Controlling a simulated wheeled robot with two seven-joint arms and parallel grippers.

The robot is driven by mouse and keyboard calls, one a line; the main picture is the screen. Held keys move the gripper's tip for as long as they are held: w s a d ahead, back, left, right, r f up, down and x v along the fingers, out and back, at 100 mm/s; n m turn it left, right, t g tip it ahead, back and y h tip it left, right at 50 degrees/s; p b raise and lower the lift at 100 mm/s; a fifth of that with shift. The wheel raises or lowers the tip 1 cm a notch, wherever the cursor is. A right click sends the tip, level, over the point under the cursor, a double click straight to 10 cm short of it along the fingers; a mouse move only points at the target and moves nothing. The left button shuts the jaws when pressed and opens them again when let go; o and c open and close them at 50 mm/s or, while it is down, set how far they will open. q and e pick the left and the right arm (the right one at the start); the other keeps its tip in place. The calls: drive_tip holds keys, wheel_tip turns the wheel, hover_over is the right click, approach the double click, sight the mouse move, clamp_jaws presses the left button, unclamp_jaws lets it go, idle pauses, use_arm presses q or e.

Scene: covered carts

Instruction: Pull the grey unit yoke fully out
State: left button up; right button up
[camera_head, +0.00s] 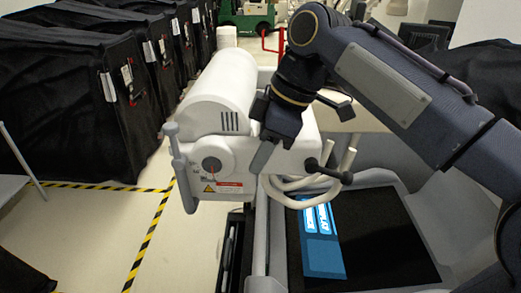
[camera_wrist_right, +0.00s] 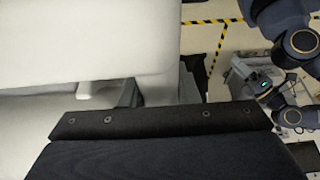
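A white unit (camera_head: 225,100) with a rounded housing stands in the middle of the head view. An upright light-grey handle (camera_head: 182,175) is on its left side, and a dark-knobbed lever (camera_head: 328,170) is on its right. I cannot tell which part is the yoke. Contact and finger opening are unclear. In the right wrist view, white housing (camera_wrist_right: 110,40) lies beyond a dark, screwed gripper part (camera_wrist_right: 160,120). My left gripper is not identifiable.
Black-covered carts (camera_head: 70,110) line the left side. Yellow-black floor tape (camera_head: 148,240) marks open floor before them.

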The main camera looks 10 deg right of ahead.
clamp_jaws()
drive_tip(key=shift+w+a, duration=0.1)
drive_tip(key=shift+a, duration=0.4)
drive_tip(key=shift+w+a, duration=0.15)
drive_tip(key=shift+a, duration=0.2)
drive_tip(key=o, duration=0.6)
unclamp_jaws()
drive_tip(key=shift+o, duration=0.2)
drive_tip(key=shift+d, duration=0.1)
drive_tip(key=v, duration=0.7)
drive_tip(key=shift+d+r, duration=0.15)
drive_tip(key=shift+r, duration=0.2)
use_arm(q)
drive_tip(key=shift+f, duration=0.1)
